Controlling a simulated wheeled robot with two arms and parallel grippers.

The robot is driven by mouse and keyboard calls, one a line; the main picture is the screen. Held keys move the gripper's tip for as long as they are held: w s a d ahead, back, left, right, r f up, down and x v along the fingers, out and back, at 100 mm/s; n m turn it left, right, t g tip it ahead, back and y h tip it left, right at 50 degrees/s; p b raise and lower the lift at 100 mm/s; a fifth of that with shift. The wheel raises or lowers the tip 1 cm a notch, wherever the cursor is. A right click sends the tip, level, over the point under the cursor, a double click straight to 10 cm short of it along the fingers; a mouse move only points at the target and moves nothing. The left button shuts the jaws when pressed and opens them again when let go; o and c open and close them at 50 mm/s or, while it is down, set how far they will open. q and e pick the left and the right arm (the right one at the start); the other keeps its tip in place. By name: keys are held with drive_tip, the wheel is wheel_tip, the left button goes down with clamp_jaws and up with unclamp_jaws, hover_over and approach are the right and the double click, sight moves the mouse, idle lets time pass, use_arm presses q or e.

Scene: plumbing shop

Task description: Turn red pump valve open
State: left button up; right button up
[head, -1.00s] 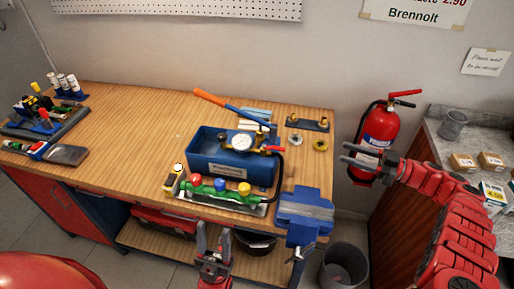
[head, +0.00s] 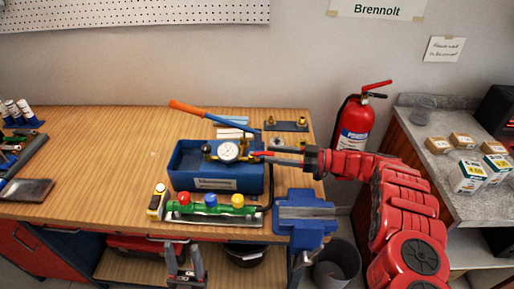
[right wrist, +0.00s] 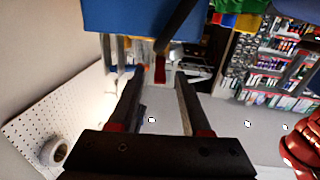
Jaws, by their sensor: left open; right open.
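The blue test pump (head: 217,179) stands on the wooden bench with a round gauge (head: 229,151) and an orange-tipped lever. Its red valve handle (head: 257,154) is at the right of the gauge. My right gripper (head: 280,156) reaches in from the right, open, with its fingertips close to the valve. In the right wrist view the red handle (right wrist: 160,70) appears between the open fingertips, beside a black hose (right wrist: 177,25); I cannot tell whether they touch. My left gripper (head: 185,265) is open and empty, low in front of the bench.
A green manifold (head: 217,209) with red, blue and yellow knobs lies in front of the pump. A blue vise (head: 304,213) is at the bench's front right corner. A fire extinguisher (head: 355,128) hangs behind my right arm. The bench left of the pump is mostly clear.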

sight(258, 152)
drive_tip(key=a, duration=0.3)
drive_tip(key=a+p, duration=0.1)
drive_tip(key=a, duration=0.1)
drive_tip(key=shift+w+a, duration=0.3)
clamp_jaws()
drive_tip(key=g+b, duration=0.1)
drive_tip(key=b, duration=0.4)
drive_tip(key=n+b, duration=0.1)
drive_tip(key=b, duration=0.4)
drive_tip(key=shift+w+d+f+g, duration=0.1)
drive_tip(key=shift+w+f+g, duration=0.15)
drive_tip(key=shift+g, duration=0.15)
drive_tip(key=shift+r+n+b, duration=0.25)
drive_tip(key=shift+n+b, duration=0.05)
drive_tip(key=shift+b, duration=0.15)
drive_tip(key=shift+r+g, duration=0.15)
drive_tip(key=shift+g, duration=0.25)
